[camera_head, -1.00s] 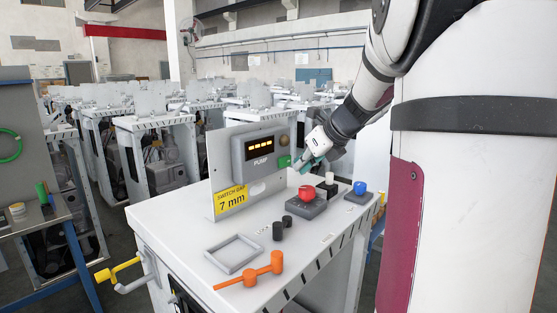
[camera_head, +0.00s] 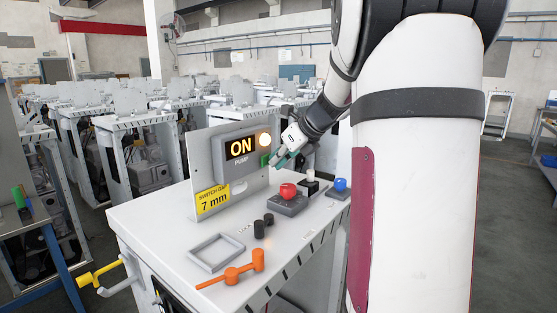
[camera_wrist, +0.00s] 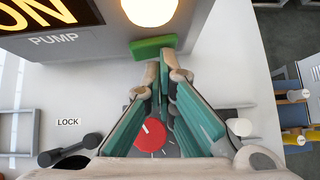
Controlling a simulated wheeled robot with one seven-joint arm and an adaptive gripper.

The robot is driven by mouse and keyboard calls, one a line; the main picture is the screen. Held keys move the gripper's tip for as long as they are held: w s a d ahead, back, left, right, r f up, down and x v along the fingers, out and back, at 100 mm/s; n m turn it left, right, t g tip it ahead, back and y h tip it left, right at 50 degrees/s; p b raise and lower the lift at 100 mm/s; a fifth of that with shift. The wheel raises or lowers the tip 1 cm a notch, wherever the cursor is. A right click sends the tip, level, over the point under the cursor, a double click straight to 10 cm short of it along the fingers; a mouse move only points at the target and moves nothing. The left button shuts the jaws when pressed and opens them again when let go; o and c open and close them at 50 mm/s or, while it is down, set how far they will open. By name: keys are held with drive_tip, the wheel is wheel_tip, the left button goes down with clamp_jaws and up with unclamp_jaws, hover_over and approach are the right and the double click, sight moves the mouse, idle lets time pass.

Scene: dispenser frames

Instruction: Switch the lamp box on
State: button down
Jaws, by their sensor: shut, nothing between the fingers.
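The lamp box (camera_head: 236,147) is a grey box labelled PUMP, fixed to an upright grey plate on the white cabinet top. Its display (camera_head: 241,148) reads ON in orange, and its round lamp (camera_head: 264,139) glows; the lit lamp also shows in the wrist view (camera_wrist: 148,9). A green switch (camera_head: 265,160) sits below the lamp, and it shows in the wrist view (camera_wrist: 153,46). My gripper (camera_wrist: 160,64) is shut and empty, its fingertips right at the green switch. I cannot tell whether they touch it. A yellow label (camera_head: 213,200) reads SWITCH GAP 7 mm.
The cabinet top (camera_head: 172,212) also holds a red knob on a grey base (camera_head: 287,201), a blue knob (camera_head: 340,184), black cylinders (camera_head: 260,228), a grey frame (camera_head: 216,252) and an orange handle (camera_head: 232,275). The red knob lies below my fingers in the wrist view.

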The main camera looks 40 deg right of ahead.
drive_tip(key=shift+s+a, duration=0.15)
drive_tip(key=shift+a, duration=0.65)
